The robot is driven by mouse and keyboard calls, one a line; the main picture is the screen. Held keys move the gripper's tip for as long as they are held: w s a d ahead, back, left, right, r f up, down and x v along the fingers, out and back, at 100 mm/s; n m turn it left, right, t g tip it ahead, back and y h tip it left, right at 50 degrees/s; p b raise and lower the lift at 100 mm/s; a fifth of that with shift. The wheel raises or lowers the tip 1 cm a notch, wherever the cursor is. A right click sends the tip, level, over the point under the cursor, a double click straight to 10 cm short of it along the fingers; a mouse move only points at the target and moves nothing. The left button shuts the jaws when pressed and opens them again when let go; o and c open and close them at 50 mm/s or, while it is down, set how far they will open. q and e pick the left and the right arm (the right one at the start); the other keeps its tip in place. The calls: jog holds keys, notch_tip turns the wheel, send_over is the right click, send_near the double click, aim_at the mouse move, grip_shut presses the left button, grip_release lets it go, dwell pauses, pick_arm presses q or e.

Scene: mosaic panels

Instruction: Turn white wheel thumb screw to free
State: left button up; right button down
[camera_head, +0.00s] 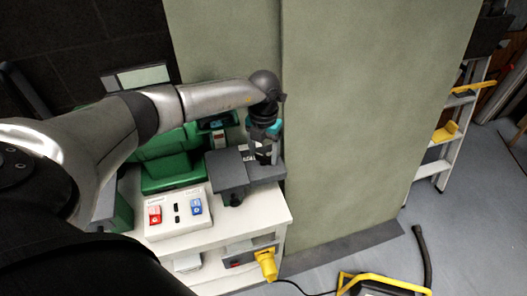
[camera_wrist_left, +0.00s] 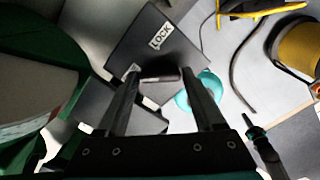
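A dark grey box with a white LOCK label (camera_wrist_left: 160,36) lies beyond my left gripper in the left wrist view. My left gripper (camera_wrist_left: 160,76) is open, with its two dark fingers well apart. A dark rounded part (camera_wrist_left: 160,72) shows between the fingertips; I cannot tell whether they touch it. In the head view my left gripper (camera_head: 263,157) points down at the grey block (camera_head: 230,172) on the white bench. I cannot make out a white wheel thumb screw in either view. My right gripper is not in view.
A white switch panel (camera_head: 178,212) with a red and a blue switch sits in front of the grey block. Green cases (camera_head: 168,172) stand to the left. A tall grey-green wall panel (camera_head: 350,90) rises right of the arm. A yellow plug (camera_head: 266,264) hangs at the bench front.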

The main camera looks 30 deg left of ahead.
aim_at(263, 156)
pick_arm(q)
jog(key=o, duration=0.4)
jog(key=shift+r, duration=0.1)
notch_tip(263, 156, up, 15)
jog(key=shift+r, duration=0.1)
dwell(0.3)
dwell(0.4)
